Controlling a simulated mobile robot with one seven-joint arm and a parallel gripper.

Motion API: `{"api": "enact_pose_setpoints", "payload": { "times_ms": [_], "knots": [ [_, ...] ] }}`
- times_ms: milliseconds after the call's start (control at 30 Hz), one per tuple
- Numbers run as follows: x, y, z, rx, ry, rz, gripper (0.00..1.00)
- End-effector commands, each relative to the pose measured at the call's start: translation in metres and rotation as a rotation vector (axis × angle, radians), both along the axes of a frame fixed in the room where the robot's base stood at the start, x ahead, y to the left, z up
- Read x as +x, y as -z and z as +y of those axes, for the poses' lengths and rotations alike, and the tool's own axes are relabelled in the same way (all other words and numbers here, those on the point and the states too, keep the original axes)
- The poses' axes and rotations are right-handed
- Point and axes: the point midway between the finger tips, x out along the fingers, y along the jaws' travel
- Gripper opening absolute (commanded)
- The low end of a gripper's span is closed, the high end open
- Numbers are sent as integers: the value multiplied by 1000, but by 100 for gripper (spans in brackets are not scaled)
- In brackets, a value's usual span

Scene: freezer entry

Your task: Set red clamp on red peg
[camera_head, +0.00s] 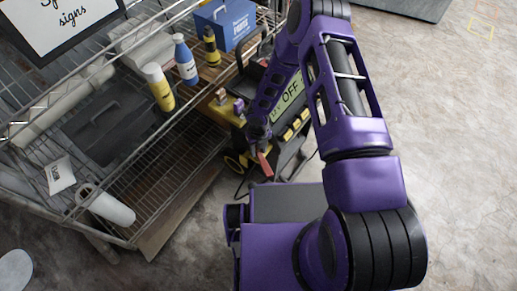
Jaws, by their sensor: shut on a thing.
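My purple arm reaches up from the lower right and bends down to my gripper (262,149), beside the lower part of the wire shelf. The gripper is shut on the red clamp (265,164), a small red piece that sticks out below the fingers. The clamp is in front of a black and yellow unit and appears apart from it. I cannot make out the red peg. My arm and gripper hide part of that unit.
A wire shelf (141,237) fills the left, holding a yellow bottle (159,88), a white and blue bottle (185,61) and a blue box (228,24). Open concrete floor (455,140) lies right.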

Motion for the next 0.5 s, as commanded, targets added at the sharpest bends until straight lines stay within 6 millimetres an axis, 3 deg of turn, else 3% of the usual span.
{"api": "enact_pose_setpoints", "payload": {
  "times_ms": [400, 433, 500],
  "knots": [
    [0, 9, 0, 0, 0, 0, 0],
    [0, 9, 0, 0, 0, -1, 45],
    [0, 9, 0, 0, 0, 0, 58]
  ]
}}
